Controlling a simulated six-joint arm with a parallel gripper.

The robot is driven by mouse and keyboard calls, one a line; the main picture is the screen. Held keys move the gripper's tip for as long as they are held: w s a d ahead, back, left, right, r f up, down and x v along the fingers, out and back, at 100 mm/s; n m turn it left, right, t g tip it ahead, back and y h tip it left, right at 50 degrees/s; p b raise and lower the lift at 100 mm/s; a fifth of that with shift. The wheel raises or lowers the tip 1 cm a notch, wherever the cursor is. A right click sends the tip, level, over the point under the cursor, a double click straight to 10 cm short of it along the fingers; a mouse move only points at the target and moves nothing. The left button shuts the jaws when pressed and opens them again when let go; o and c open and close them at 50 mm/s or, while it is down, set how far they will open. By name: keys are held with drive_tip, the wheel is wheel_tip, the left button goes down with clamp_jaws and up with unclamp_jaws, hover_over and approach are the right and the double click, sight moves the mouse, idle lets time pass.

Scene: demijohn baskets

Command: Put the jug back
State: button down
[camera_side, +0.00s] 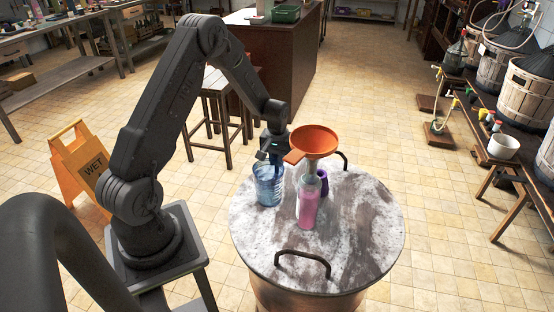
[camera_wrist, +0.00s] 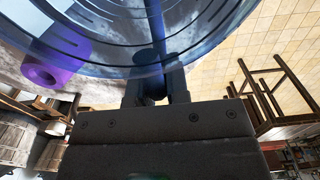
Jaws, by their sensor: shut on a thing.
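A see-through blue jug (camera_side: 268,188) is upright at the left of the round marbled top (camera_side: 360,230) in the side view. I cannot tell whether its base touches the top. My gripper (camera_side: 271,152) is at the jug's upper end, shut on it. In the wrist view the jug (camera_wrist: 100,60) fills the upper part, and my gripper's fingers (camera_wrist: 156,88) close on a narrow upright part of it, which looks like its handle.
Right of the jug, a clear bottle with pink liquid (camera_side: 307,208) carries an orange funnel (camera_side: 315,139). A purple cylinder (camera_side: 323,188) stands behind; it also shows in the wrist view (camera_wrist: 55,67). A dark handle (camera_side: 303,256) rises at the top's front. The right side is clear.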

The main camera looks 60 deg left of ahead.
drive_tip(key=shift+f, duration=0.1)
drive_tip(key=c, duration=1.1)
unclamp_jaws()
wheel_tip(320, 180, up, 12)
drive_tip(key=shift+r, duration=0.15)
